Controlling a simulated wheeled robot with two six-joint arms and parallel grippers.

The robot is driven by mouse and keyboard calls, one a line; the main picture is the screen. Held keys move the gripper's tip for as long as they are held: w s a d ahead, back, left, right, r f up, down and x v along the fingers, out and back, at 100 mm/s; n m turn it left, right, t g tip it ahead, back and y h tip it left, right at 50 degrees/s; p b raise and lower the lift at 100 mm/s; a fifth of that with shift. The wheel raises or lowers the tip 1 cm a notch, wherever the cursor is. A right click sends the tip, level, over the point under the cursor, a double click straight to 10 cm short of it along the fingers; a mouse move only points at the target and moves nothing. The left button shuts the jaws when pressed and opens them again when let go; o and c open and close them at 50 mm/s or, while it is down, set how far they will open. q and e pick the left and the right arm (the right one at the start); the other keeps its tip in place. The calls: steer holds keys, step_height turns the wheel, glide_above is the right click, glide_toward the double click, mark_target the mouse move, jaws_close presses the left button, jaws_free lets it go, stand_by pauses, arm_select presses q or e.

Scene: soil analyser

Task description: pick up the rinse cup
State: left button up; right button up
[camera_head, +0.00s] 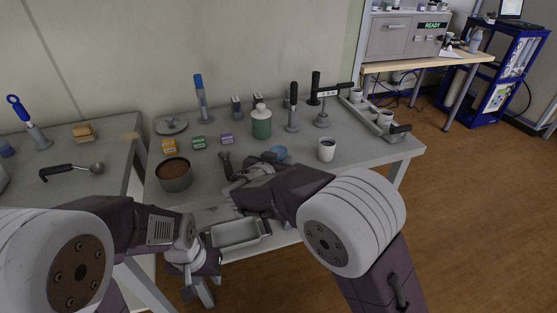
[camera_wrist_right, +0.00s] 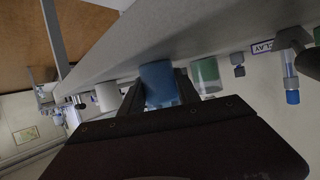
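The blue cup (camera_head: 279,152), which I take for the rinse cup, stands upright near the front of the grey table and is partly hidden by my right arm. In the right wrist view the blue cup (camera_wrist_right: 158,84) shows between the two fingers of my right gripper (camera_wrist_right: 160,90). The fingers are apart, one on each side of it; I cannot tell whether they touch it. In the head view my right gripper (camera_head: 252,168) is mostly hidden by its own wrist. My left gripper (camera_head: 198,291) hangs in front of the table, empty, its fingers apart.
A white cup (camera_head: 326,150) stands right of the blue cup, and a green bottle (camera_head: 261,124) behind it. A pot of brown soil (camera_head: 174,174) is at the left. A metal tray (camera_head: 238,233) lies below, and a rack with cups (camera_head: 378,118) stands at the right end.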

mark_target(278, 148)
steer(key=shift+r, duration=0.15)
jaws_close()
steer(key=shift+r+p, duration=0.55)
steer(key=shift+r, duration=1.25)
steer(key=shift+s+d+r, duration=0.55)
steer(key=shift+d+r, duration=0.05)
steer(key=shift+d, duration=0.05)
steer(key=s+d+r, duration=0.5)
steer(key=s+d, duration=0.1)
steer(key=d, duration=0.1)
steer(key=shift+s+r, duration=0.35)
steer(key=shift+r, duration=0.05)
steer(key=shift+d, duration=0.15)
